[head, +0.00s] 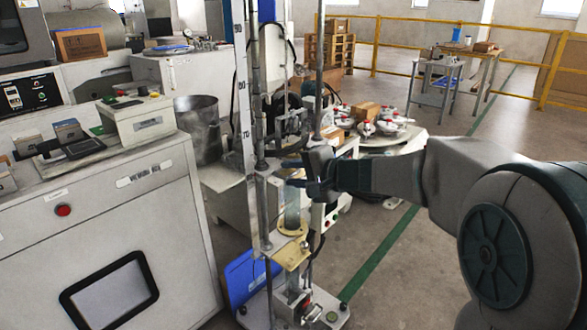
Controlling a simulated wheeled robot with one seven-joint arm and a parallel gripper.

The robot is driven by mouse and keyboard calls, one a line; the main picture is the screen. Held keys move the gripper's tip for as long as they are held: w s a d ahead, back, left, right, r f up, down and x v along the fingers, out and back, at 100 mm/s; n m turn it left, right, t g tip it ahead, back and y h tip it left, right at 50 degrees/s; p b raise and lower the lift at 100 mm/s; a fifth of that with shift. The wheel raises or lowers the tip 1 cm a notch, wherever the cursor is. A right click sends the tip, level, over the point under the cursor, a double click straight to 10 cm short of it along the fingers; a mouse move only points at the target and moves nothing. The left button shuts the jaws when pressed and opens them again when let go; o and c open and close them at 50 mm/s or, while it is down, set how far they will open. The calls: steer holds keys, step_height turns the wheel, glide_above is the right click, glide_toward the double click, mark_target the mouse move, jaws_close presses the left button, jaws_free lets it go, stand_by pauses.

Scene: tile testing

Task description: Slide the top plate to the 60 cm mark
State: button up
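I cannot make out a 60 mark; the lower scale is partly hidden by the rods and fittings. A brass-coloured plate (291,257) with a round ring sits low on the stand, below a clear tube (292,208). My gripper (292,172) reaches in from the right, its dark fingers pointing left at the stand, just below the height of the 70. Dark fittings overlap the fingertips, so I cannot tell what is the top plate or whether they touch it.
A large white machine cabinet (110,240) stands close on the left. A blue panel (243,280) leans by the stand's base plate (262,312). Behind my arm is a round table (385,137) with several red-and-white items. Floor at the right beyond the green line (380,255) is open.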

steer(key=v, duration=0.7)
stand_by(0.6)
steer(key=s+d+r+n+g+h+p, duration=0.2)
steer(key=s+r+p, duration=0.5)
steer(key=p, duration=0.7)
steer(key=s+d+r+n+g+h+p, duration=0.2)
steer(key=s+d+r+h+p, duration=0.3)
steer(key=s+r+p, duration=0.3)
steer(key=s+d+r+n+g+h+p, duration=0.1)
steer(key=s+d+r+n+h+p, duration=0.2)
steer(key=s+r+p, duration=0.5)
step_height(320, 180, up, 5)
steer(key=d+h+p, duration=0.1)
steer(key=d+p, duration=0.1)
steer(key=p, duration=1)
steer(key=shift+d+g+p, duration=0.3)
steer(key=shift+d+g, duration=0.05)
steer(key=shift+g, duration=0.05)
